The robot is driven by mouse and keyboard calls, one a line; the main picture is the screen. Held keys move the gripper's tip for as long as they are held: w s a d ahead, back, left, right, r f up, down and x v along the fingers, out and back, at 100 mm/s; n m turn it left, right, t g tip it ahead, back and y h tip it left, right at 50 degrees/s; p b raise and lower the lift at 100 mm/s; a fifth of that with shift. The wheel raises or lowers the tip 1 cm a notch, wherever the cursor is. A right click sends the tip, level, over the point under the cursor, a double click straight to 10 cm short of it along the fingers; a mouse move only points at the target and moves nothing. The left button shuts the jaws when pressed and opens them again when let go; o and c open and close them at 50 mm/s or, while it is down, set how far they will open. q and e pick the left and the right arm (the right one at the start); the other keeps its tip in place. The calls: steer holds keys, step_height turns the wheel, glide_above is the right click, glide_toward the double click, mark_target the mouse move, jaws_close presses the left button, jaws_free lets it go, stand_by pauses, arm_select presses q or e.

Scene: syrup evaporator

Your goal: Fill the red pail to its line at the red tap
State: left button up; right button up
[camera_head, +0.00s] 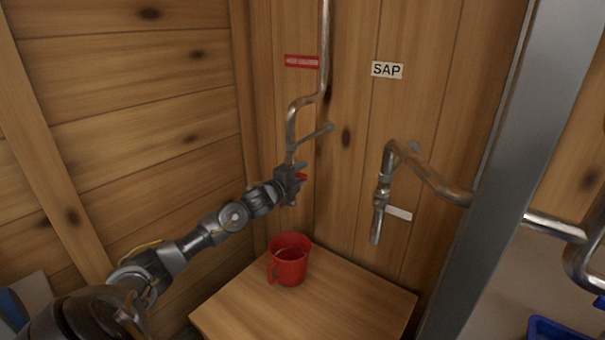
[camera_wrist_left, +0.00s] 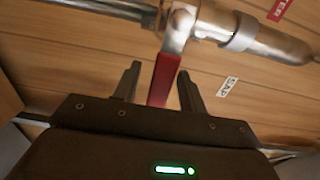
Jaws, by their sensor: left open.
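The red pail (camera_head: 289,262) stands upright on the wooden stand, below the tap with the red label. Something dark shows inside it, but I cannot tell the level or see a line. The red tap's handle (camera_head: 301,177) is partly hidden by my left gripper (camera_head: 292,183) in the head view. In the left wrist view the red lever (camera_wrist_left: 164,80) lies between the two fingers of my left gripper (camera_wrist_left: 157,88), which are open and apart from each other. The metal tap body (camera_wrist_left: 240,32) is above it. My right gripper is not in view.
The wooden stand (camera_head: 330,308) has bare room right of the pail. A second pipe tap (camera_head: 378,215) under the SAP sign (camera_head: 387,70) hangs to the right. A grey metal post (camera_head: 500,170) stands farther right, with a blue bin (camera_head: 560,329) at the lower right.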

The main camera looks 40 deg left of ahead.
arm_select(q)
steer(key=shift+w, duration=0.6)
jaws_close()
